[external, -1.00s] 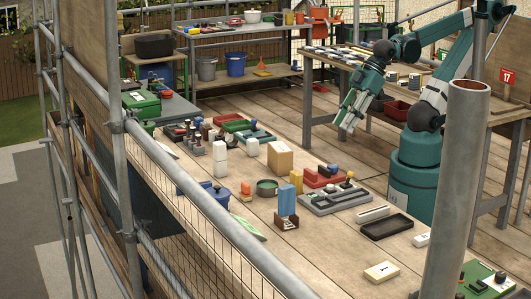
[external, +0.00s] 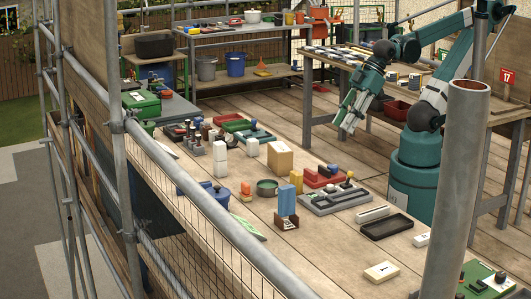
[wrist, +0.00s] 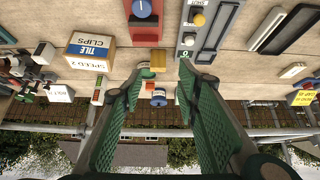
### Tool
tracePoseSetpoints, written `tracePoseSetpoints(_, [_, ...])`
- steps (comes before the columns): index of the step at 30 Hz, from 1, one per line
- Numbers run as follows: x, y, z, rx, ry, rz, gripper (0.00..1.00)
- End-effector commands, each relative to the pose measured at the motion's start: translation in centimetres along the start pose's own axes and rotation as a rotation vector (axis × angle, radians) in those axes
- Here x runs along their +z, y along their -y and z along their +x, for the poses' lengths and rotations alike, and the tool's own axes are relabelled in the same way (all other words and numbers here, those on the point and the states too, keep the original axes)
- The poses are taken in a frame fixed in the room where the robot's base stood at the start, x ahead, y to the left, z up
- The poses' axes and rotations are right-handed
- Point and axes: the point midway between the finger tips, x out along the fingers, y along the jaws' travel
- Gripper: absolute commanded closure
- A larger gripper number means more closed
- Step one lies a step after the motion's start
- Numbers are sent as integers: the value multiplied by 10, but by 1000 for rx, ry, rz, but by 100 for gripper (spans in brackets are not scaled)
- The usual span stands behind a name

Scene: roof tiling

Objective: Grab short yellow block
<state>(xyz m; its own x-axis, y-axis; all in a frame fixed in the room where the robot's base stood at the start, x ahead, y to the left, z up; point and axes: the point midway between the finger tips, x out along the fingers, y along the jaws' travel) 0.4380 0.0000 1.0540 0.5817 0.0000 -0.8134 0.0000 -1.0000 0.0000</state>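My gripper (external: 345,125) hangs in the air over the deck, behind and to the right of the block in the external view. In the wrist view, my gripper's (wrist: 160,78) two green fingers are spread with nothing between them.
A cardboard box (external: 280,159) stands behind. Scaffold rails (external: 215,210) edge the deck. Bare planks lie towards the front.

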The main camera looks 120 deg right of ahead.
Motion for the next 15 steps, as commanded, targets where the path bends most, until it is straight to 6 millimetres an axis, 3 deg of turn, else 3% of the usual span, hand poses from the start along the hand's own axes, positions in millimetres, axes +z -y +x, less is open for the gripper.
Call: tracePoseSetpoints(15, [-7,0,2,5,21,42,68])
